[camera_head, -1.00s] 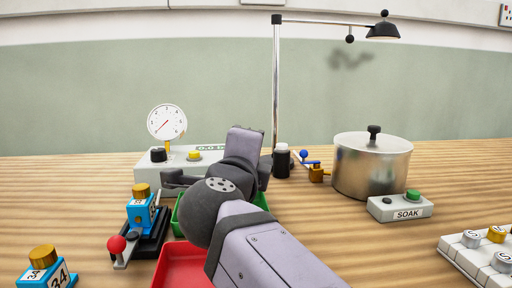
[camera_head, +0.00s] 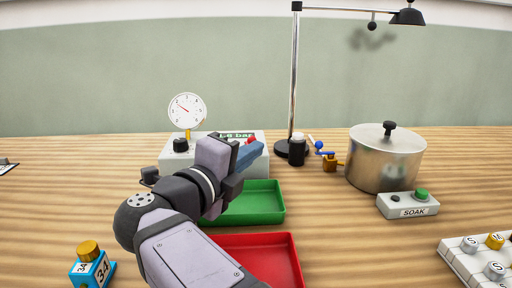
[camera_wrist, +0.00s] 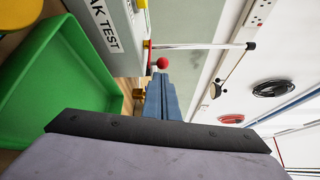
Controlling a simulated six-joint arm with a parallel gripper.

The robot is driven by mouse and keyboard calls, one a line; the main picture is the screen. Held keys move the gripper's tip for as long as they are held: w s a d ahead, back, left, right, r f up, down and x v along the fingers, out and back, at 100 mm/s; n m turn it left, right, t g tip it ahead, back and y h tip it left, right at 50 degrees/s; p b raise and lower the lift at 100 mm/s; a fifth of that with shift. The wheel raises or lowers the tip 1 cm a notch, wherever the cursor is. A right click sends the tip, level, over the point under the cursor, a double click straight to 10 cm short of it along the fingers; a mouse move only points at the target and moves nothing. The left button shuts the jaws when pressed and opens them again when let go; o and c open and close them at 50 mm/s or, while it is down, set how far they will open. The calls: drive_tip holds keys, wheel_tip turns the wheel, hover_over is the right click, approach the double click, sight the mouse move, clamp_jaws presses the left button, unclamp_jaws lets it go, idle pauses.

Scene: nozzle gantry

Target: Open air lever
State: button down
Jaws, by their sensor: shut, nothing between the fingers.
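The leak test box (camera_head: 175,162) stands at the back left with a round gauge (camera_head: 187,110), and its display (camera_head: 236,135) reads about 1.6 bar. A red ball knob (camera_wrist: 162,63) on a lever shows just past my fingertips in the wrist view, with a brass fitting (camera_wrist: 139,94) near its base. A small red part also shows by the fingertips in the head view (camera_head: 250,139). My gripper (camera_head: 252,152) is shut and empty, its blue fingers (camera_wrist: 164,98) beside the box's right end. I cannot tell whether they touch the lever.
A green tray (camera_head: 262,214) and a red tray (camera_head: 285,248) lie below and right of my arm. A lamp (camera_head: 293,80), a brass valve with a blue knob (camera_head: 329,161), a lidded pot (camera_head: 385,165) and a SOAK box (camera_head: 408,205) stand to the right. A blue block (camera_head: 92,268) is front left.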

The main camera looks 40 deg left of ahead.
drive_tip(key=v, duration=0.5)
drive_tip(key=shift+s+r, duration=0.1)
drive_tip(key=shift+s, duration=0.15)
drive_tip(key=shift+w+d, duration=0.1)
